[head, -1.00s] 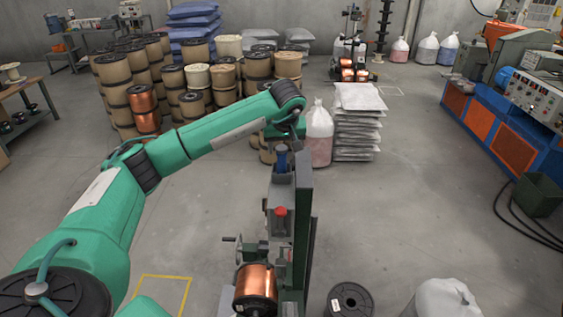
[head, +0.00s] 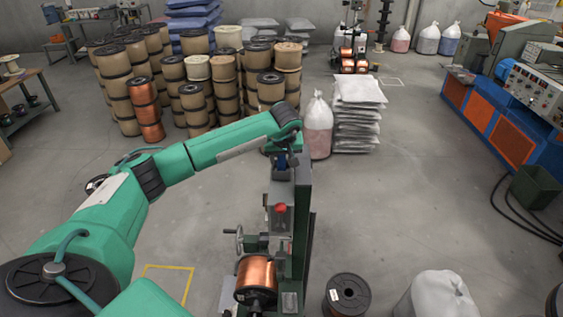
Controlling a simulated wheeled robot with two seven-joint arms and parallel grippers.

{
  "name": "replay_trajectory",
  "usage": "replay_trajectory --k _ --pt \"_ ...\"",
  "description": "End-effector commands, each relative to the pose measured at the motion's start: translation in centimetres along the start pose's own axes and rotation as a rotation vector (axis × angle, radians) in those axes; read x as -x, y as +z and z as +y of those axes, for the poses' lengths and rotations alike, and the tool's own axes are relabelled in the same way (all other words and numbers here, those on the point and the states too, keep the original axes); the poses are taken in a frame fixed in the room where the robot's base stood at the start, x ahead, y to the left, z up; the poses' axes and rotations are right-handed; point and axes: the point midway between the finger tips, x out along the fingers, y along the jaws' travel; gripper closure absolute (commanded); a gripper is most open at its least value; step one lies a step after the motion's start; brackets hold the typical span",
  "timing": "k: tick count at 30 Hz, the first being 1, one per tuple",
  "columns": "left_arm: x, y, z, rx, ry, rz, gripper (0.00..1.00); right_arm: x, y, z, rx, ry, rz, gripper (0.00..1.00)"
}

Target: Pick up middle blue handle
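The gripper's fingers are small and dark, mostly hidden by my wrist. I cannot tell whether they touch the blue part or are open or shut. My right gripper is not in view.
The machine carries a red knob (head: 281,208), a hand crank (head: 233,240) and a copper spool (head: 256,275). A black spool (head: 347,295) and a white sack (head: 437,297) stand to its right. Stacked spools (head: 200,90) and white bags (head: 358,115) stand behind.

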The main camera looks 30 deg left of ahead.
Motion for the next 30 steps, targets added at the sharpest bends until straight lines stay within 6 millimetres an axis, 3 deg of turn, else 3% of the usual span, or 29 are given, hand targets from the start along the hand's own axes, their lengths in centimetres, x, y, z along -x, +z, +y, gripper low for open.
replay_trajectory --k 1,5,6,20,26,30 --pt "0.0 0.0 0.0 0.0 0.0 0.0 0.69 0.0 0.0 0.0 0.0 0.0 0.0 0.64" --pt "0.0 0.0 0.0 0.0 0.0 0.0 0.95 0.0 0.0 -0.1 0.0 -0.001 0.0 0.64" --pt "0.1 -0.1 0.0 0.001 0.0 0.001 0.97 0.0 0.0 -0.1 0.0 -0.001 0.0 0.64" --pt "1.3 -0.7 0.0 0.002 0.002 0.004 0.97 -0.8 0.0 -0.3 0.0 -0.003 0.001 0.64" --pt "4.4 -2.0 0.1 0.003 0.005 0.006 0.97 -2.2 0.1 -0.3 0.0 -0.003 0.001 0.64" --pt "7.8 -3.3 0.1 0.003 0.006 0.008 0.97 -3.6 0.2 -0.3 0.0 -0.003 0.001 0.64"
